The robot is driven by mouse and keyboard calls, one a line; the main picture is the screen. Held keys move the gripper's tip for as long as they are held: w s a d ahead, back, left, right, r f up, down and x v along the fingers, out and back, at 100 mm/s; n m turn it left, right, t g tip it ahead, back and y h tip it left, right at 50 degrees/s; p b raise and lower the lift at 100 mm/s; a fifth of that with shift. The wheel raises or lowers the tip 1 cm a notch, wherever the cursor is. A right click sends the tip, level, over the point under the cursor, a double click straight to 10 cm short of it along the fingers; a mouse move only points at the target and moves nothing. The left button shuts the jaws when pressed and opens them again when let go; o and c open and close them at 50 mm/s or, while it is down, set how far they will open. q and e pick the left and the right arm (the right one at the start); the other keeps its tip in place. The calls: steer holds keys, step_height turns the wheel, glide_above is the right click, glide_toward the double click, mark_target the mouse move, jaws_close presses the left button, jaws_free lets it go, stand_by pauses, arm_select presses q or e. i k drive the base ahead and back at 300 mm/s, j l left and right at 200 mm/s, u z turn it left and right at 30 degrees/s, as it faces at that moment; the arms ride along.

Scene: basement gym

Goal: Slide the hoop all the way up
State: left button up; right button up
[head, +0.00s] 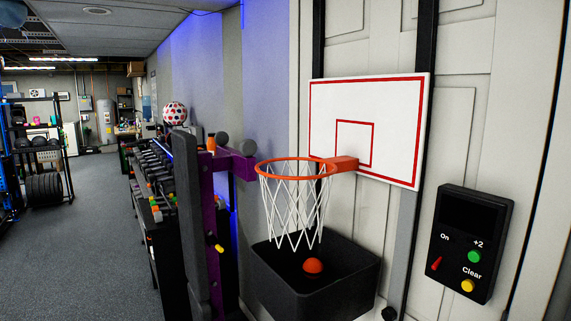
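The hoop is an orange rim (297,167) with a white net (292,205), fixed by an orange bracket (342,164) to a white backboard (400,130) with red lines. The backboard is mounted on two dark vertical rails (426,40) in front of a pale panelled door. A black bin (345,270) sits below the net with an orange ball (313,265) in it. Neither of my grippers is in the head view.
A black control box (472,243) with a red switch, green button and yellow button is at the right. A purple and black rack (208,210) stands close on the left of the hoop. Dumbbell racks (150,185) line the wall behind. The grey floor (80,240) at left is clear.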

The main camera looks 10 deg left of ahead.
mark_target(374, 127)
steer(key=i+j+z, duration=0.15)
steer(key=z, duration=0.2)
steer(key=i+j+z, duration=0.1)
steer(key=j+z, duration=0.65)
steer(key=i+l, duration=0.05)
